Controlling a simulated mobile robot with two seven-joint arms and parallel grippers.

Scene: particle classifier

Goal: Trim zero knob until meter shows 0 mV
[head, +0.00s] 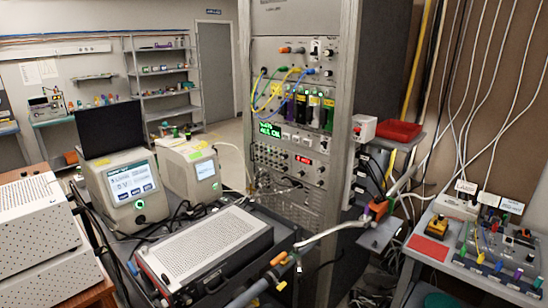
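A tall instrument rack (346,120) stands in the middle of the head view. A green lit display (269,128) on it shows two lines of text too small to read surely. A small red display (303,160) glows on a panel lower down, with rows of small knobs and sockets around it. Round knobs (328,53) also sit on the upper panel. I cannot tell which knob is the zero knob or which display is the meter, and no mV value is legible.
Patch cables (281,88) hang across the rack front. A perforated-top box (203,252) and two screen instruments (123,190) stand in front of the rack at left. A red tray (400,130) and bench controls (497,245) are at right.

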